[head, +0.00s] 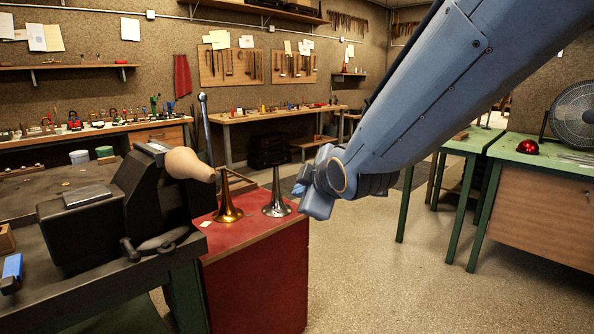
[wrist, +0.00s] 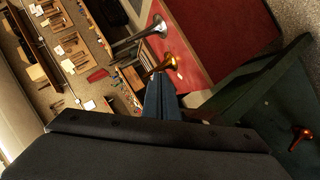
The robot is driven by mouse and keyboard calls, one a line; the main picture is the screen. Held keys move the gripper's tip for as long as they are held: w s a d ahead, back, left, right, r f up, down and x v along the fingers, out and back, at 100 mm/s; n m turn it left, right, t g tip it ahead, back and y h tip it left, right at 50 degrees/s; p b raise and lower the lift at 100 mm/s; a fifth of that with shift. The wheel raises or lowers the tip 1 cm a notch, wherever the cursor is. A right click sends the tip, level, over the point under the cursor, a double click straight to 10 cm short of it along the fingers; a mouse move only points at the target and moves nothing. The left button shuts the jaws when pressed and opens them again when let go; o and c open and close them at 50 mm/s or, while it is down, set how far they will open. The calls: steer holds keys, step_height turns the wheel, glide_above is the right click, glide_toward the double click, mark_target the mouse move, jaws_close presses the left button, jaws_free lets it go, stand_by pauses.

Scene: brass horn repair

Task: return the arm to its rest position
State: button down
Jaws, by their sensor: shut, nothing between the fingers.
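My arm (head: 425,95) reaches down from the upper right in the head view. My gripper (head: 302,188) is at its lower end, in the air near the right side of the red cabinet. In the wrist view, the bluish fingers of my gripper (wrist: 160,84) are together with nothing between them. A brass bell (head: 228,205) and a silver bell (head: 277,200) stand on the red cabinet top (head: 245,227), left of my gripper and apart from it in the head view. Both bells also show beyond the fingertips in the wrist view, brass (wrist: 166,64) and silver (wrist: 152,28).
A black vise (head: 95,215) with a tan rounded form (head: 188,164) stands on the dark bench at left. A green table with a fan (head: 575,115) and a red dome (head: 528,147) is at right. Open floor (head: 395,270) lies between.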

steer(key=s+d+f+m+g+h+p, duration=0.25)
steer(key=s+d+f+m, duration=0.35)
steer(key=d, duration=0.3)
steer(key=s+d+f+m+g+h+p, duration=0.1)
steer(key=s+d+f+m+g, duration=0.2)
steer(key=s, duration=0.6)
steer(key=s+d+f+m+g+h+p, duration=0.1)
steer(key=s+d+f+m+g+p, duration=0.1)
steer(key=s+d+f+m+g, duration=0.2)
steer(key=s+d+m+g, duration=0.2)
steer(key=s+d+m, duration=0.1)
steer(key=s+d, duration=0.1)
steer(key=shift+s+f+m, duration=0.2)
steer(key=shift+s+m, duration=0.1)
steer(key=shift+s, duration=0.3)
